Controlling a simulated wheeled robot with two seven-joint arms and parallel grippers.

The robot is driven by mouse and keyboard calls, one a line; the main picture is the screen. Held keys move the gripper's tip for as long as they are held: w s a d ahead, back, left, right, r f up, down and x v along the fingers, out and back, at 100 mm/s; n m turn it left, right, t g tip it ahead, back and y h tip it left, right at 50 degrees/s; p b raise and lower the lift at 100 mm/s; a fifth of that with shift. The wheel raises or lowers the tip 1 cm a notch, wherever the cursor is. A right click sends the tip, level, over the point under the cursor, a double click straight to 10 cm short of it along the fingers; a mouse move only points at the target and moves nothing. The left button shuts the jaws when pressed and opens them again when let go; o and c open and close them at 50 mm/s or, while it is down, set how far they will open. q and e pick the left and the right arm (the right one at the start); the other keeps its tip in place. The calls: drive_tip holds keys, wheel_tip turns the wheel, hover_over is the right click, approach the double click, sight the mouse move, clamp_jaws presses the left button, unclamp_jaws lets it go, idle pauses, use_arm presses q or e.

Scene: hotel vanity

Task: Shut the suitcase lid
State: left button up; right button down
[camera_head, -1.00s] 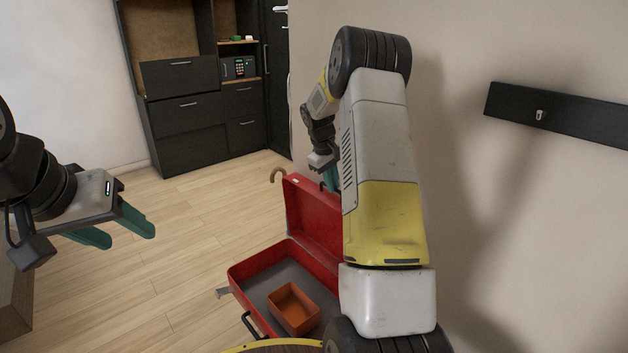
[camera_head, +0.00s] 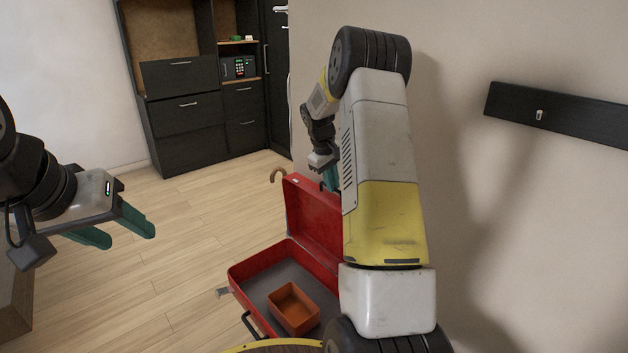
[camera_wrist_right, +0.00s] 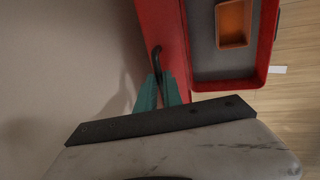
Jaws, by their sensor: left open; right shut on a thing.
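A red suitcase (camera_head: 238,276) stands open in the head view, its grey-lined base facing up. Its red lid (camera_head: 314,217) stands raised along the far side, partly hidden behind my right arm. An orange box (camera_head: 293,309) lies in the base and also shows in the right wrist view (camera_wrist_right: 233,24). My right gripper (camera_head: 331,180) is at the lid's top edge. In the right wrist view its teal fingers (camera_wrist_right: 158,92) are shut on the black handle (camera_wrist_right: 155,55) of the red lid (camera_wrist_right: 165,22). My left gripper (camera_head: 122,230) is open and empty, left of the suitcase.
Dark cabinets (camera_head: 188,115) with a safe (camera_head: 239,67) stand at the back. A wall rises to the right with a dark rail (camera_head: 560,112). The wooden floor left of the suitcase is clear.

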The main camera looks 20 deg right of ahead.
idle(0.3)
drive_tip(key=a, duration=0.1)
drive_tip(key=s+a, duration=0.1)
drive_tip(key=a, duration=0.1)
drive_tip(key=shift+s+a, duration=0.15)
drive_tip(key=shift+s, duration=0.05)
drive_tip(key=c, duration=1.5)
unclamp_jaws()
drive_tip(key=shift+f, duration=0.1)
drive_tip(key=v, duration=0.7)
drive_tip(key=shift+r, duration=0.4)
